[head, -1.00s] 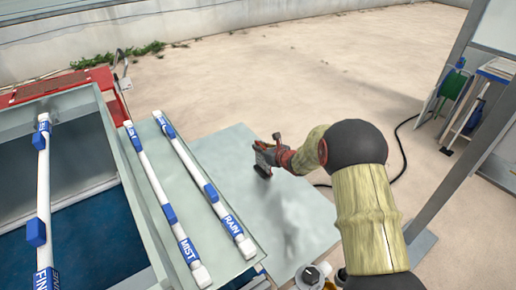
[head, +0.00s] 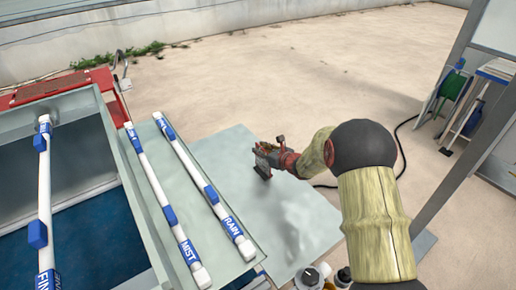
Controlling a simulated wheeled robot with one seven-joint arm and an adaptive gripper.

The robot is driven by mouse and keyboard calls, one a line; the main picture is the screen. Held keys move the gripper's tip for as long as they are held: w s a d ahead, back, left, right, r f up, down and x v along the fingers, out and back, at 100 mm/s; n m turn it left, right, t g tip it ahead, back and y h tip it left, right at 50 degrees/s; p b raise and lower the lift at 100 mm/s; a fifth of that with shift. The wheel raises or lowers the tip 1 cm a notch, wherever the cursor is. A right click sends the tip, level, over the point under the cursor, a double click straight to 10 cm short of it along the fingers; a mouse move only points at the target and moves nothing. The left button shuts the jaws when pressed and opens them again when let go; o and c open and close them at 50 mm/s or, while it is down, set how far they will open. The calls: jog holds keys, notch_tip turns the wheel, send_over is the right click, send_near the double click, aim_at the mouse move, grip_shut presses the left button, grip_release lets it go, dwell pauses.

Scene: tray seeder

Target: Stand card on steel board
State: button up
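A pale grey flat sheet (head: 298,236), which looks like the steel board, lies to the right of the seeder's side. My gripper (head: 259,160) is over its far right part, pointing left. The gripper is small in the picture, and I cannot tell whether its fingers are open or shut. A small dark piece shows at its tip, but I cannot tell whether it is a finger or something held. I cannot make out a card. I cannot tell whether the gripper touches the sheet.
White bars with blue clips, marked MIST (head: 160,190) and RAIN (head: 205,187), lie on the ledge left of the sheet. Another white bar (head: 41,190) spans the blue-floored tank. Small bottles (head: 312,276) stand at the bottom. A grey post (head: 455,150) rises at right.

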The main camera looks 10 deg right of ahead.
jog(key=p+v, duration=0.1)
jog(key=v, duration=0.7)
jog(key=shift+s+r+p, duration=0.1)
jog(key=shift+p, duration=0.2)
jog(key=s+a+r+n+g+y, duration=0.2)
jog(key=s+a+r+n+g, duration=0.1)
jog(key=s+a+r+n, duration=0.65)
jog(key=s+a+r+n+g+y, duration=0.1)
jog(key=s+a+r+n+g, duration=0.2)
jog(key=s+a+r+n, duration=0.65)
jog(key=s+d+n+h, duration=0.4)
jog(key=s+d+n, duration=0.2)
jog(key=s, duration=0.5)
jog(key=s+d+n+h, duration=0.4)
jog(key=s+d+n, duration=0.2)
jog(key=s+d, duration=0.4)
jog(key=shift+s+f+n+g, duration=0.3)
jog(key=shift+s+f+g, duration=0.1)
jog(key=shift+s, duration=0.85)
